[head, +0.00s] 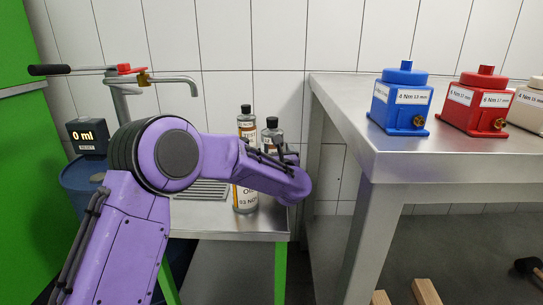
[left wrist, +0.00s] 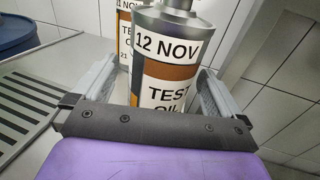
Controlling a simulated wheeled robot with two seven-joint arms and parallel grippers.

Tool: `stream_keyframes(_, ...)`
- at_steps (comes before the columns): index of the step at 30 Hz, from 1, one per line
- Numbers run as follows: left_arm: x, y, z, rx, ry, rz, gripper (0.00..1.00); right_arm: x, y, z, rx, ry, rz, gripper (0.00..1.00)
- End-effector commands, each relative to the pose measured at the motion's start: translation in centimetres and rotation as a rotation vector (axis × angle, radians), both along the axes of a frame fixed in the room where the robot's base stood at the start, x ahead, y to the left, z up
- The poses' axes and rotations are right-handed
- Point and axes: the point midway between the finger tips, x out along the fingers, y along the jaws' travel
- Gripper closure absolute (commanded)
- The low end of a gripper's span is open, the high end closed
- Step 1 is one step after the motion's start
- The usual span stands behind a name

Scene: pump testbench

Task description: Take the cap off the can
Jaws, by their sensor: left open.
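Two grey cans with orange, white and brown labels stand side by side on the steel sink bench. The left can (head: 246,198) and the right can (head: 272,133) both wear black caps: the left cap (head: 246,109) and the right cap (head: 272,122). My purple left arm hides much of the right can in the head view. In the left wrist view my left gripper (left wrist: 157,90) is open, with one finger on each side of the near can (left wrist: 165,55), labelled 12 NOV. That can's top is cut off by the frame. The other can (left wrist: 122,25) stands behind it.
A sink tap (head: 165,80), a drain grate (head: 205,190) and a blue drum (head: 80,190) with a 0 ml display (head: 88,135) are on the left. A steel table (head: 380,160) on the right carries blue (head: 401,100) and red pumps (head: 477,105). A tiled wall is close behind the cans.

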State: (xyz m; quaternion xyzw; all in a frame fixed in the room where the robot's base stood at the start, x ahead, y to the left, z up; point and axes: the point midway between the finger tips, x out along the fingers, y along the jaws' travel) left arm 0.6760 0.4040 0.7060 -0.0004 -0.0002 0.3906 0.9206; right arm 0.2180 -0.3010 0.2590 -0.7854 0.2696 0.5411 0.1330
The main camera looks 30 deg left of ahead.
Motion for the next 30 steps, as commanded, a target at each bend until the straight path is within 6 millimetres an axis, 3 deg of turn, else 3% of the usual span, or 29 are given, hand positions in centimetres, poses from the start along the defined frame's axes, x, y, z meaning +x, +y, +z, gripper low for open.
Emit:
stream_keyframes(3,0.0,0.0,0.0,0.0,0.0,0.0,0.0,0.0,0.0,0.0,0.0,0.0,0.0,0.0)
stream_keyframes(9,0.0,0.0,0.0,0.0,0.0,0.0,0.65,0.0,0.0,0.0,0.0,0.0,0.0,0.0)
stream_keyframes(17,-0.1,0.0,0.4,0.0,-0.001,0.0,0.67,0.0,0.0,0.2,0.0,0.0,0.0,0.0)
stream_keyframes(30,0.0,-0.1,9.4,-0.001,-0.003,-0.001,0.67,0.1,-0.1,2.8,-0.001,-0.001,0.001,0.0)
